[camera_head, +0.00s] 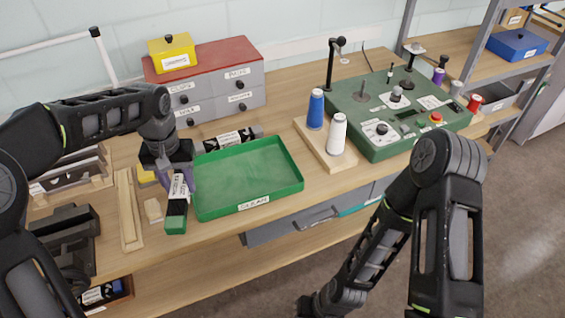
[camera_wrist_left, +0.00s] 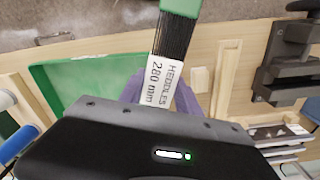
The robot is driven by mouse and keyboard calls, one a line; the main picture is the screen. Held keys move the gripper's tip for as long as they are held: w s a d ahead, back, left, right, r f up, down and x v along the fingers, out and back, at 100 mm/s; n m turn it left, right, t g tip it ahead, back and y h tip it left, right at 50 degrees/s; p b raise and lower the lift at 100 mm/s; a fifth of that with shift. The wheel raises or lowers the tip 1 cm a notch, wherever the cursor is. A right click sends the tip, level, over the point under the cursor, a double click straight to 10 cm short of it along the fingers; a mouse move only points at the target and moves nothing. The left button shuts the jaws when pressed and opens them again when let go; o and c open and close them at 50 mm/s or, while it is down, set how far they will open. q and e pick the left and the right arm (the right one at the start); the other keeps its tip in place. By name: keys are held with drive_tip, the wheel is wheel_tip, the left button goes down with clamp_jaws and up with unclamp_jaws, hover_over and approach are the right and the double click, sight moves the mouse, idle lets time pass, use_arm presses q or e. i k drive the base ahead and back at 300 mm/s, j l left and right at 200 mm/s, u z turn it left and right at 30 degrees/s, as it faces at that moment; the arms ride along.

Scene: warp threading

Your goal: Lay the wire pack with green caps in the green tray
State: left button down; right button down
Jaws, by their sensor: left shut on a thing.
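The wire pack with green caps (camera_head: 176,208) is a bundle of dark wires with a white label, seen just left of the green tray. My left gripper (camera_head: 178,182) is shut on the pack at its label. In the left wrist view the pack (camera_wrist_left: 172,60) sticks out from between the purple fingers (camera_wrist_left: 183,98), with a green cap at its far end; the other end is hidden. The green tray (camera_head: 250,205) is empty and lies on the bench to the right of the pack. It also shows in the left wrist view (camera_wrist_left: 55,85). My right gripper is not clearly seen.
Behind the tray lies another dark pack with a white label (camera_head: 232,138), near a grey drawer cabinet (camera_head: 215,85). A wooden board with blue and white spools (camera_head: 325,150) stands right of the tray. Wooden strips (camera_head: 128,210) and a dark clamp (camera_head: 68,235) lie to the left.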

sight(242, 179)
drive_tip(key=i+l, duration=0.25)
drive_tip(key=l, duration=0.2)
drive_tip(key=i+l, duration=0.25)
drive_tip(key=l, duration=0.15)
drive_tip(key=i+l, duration=0.3)
drive_tip(key=l, duration=0.15)
